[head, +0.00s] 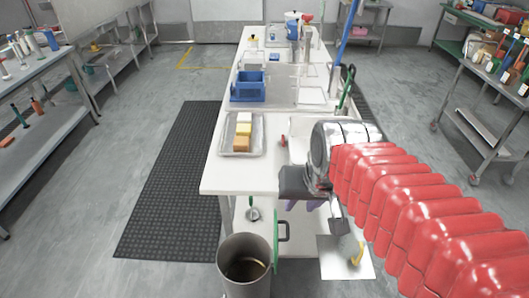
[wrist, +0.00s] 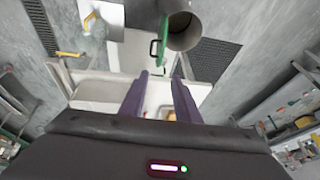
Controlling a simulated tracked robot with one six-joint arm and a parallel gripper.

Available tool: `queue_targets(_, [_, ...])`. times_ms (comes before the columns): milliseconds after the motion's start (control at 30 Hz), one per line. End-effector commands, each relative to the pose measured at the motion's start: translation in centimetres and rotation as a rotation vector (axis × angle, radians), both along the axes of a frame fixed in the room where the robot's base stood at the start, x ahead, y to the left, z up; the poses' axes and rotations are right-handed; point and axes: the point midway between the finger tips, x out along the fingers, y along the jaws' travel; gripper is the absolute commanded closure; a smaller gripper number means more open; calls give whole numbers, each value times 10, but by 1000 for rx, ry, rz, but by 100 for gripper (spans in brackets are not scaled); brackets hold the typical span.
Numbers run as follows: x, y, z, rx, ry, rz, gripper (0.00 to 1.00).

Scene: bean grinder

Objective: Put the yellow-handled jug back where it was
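A yellow curved handle (head: 357,254) shows low on the right in the head view, over a pale square plate beside the table's near end. It also shows at the upper left of the wrist view (wrist: 91,20). The jug body there is hard to make out and partly hidden by my arm. My gripper (head: 302,206) hangs over the table's near edge, pointing down, left of and above that handle. In the wrist view its two purple fingers (wrist: 160,90) stand apart with nothing held between them.
A steel bin (head: 243,275) with a green lid stands at the table's near end. The white table (head: 213,178) bears a tray of coloured blocks (head: 256,147), a blue box (head: 247,86) and several items at the back. Dark mats (head: 170,180) and open floor lie left.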

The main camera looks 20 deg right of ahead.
Motion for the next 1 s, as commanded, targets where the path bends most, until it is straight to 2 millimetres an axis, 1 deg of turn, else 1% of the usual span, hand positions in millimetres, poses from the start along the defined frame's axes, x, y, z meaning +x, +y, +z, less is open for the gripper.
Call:
queue_targets(33, [-7, 8, 5, -20, -21, 45, 71])
queue_targets(100, [-16, 16, 11, -45, -45, 104, 71])
queue_targets(200, [-26, 25, 16, -79, -73, 172, 71])
queue_targets(333, [-34, 31, 19, -104, -96, 224, 71])
queue_targets(1000, [-36, 31, 19, -110, -100, 236, 71])
